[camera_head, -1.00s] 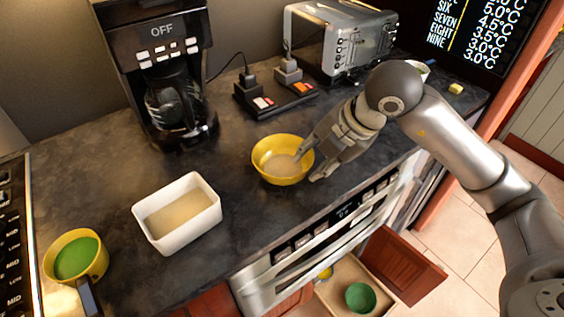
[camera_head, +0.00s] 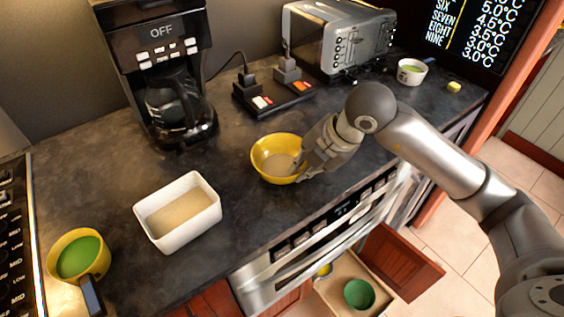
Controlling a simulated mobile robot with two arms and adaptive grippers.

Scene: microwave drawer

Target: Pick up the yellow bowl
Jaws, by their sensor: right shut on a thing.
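The yellow bowl (camera_head: 268,166) stands upright on the dark counter, in the middle of the head view. Its inside bottom looks pale. My right gripper (camera_head: 301,168) is at the bowl's right side, shut on its rim. The fingertips are partly hidden against the bowl wall. The bowl appears to rest on the counter still. My left gripper is not in view.
A white rectangular dish (camera_head: 178,212) stands left of the bowl, and a yellow pan with green contents (camera_head: 80,256) is further left. A coffee maker (camera_head: 170,75), a power strip (camera_head: 275,97) and a toaster (camera_head: 340,40) stand behind. An open drawer (camera_head: 340,303) with a green bowl is below.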

